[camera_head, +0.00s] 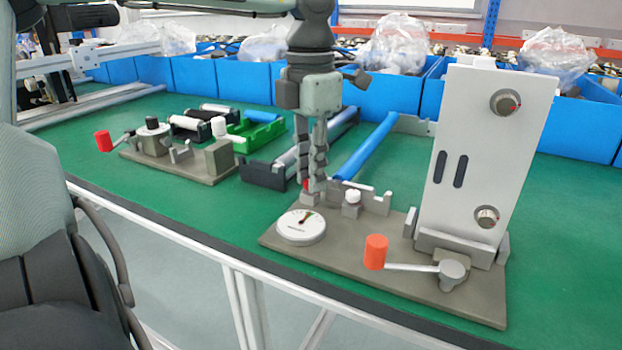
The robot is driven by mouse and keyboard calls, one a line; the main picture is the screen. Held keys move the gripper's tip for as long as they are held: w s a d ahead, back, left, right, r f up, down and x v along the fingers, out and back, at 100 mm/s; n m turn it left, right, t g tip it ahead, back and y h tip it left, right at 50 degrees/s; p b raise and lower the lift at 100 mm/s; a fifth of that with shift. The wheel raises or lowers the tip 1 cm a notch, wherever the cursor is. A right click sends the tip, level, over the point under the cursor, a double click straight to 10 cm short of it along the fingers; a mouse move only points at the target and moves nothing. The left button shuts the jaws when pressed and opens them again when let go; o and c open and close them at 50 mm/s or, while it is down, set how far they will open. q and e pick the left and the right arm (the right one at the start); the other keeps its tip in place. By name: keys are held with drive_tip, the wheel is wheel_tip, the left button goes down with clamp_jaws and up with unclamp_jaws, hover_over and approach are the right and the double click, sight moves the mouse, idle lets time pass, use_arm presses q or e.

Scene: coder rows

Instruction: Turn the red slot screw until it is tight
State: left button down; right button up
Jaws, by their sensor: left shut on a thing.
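My left gripper (313,187) points straight down over the front fixture, its fingers close together. A small patch of red, which looks like the red slot screw (306,184), shows at the fingertips; the fingers are shut on it and hide most of it, including its slot. Under it is a small metal block (309,198) on the grey base plate (345,243). A round dial (302,226) with a coloured scale and a needle lies just in front of the gripper. My right gripper is not in view.
A tall white panel (478,150) with two round knobs stands right on the plate. A crank with an orange handle (376,251) is in front of it. A second fixture (180,160) with a red-handled crank stands left. Blue bins (390,97) line the back.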

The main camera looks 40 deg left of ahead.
use_arm(q)
drive_tip(key=m, duration=0.3)
drive_tip(key=shift+m+p, duration=0.4)
drive_tip(key=m, duration=0.6)
drive_tip(key=shift+p, duration=0.4)
drive_tip(key=shift+f+m, duration=0.1)
drive_tip(key=shift+m, duration=0.2)
drive_tip(key=m+p, duration=0.1)
drive_tip(key=m, duration=0.9)
drive_tip(key=shift+f, duration=0.1)
drive_tip(key=c, duration=1.6)
unclamp_jaws()
drive_tip(key=shift+s, duration=0.1)
drive_tip(key=shift+o, duration=0.2)
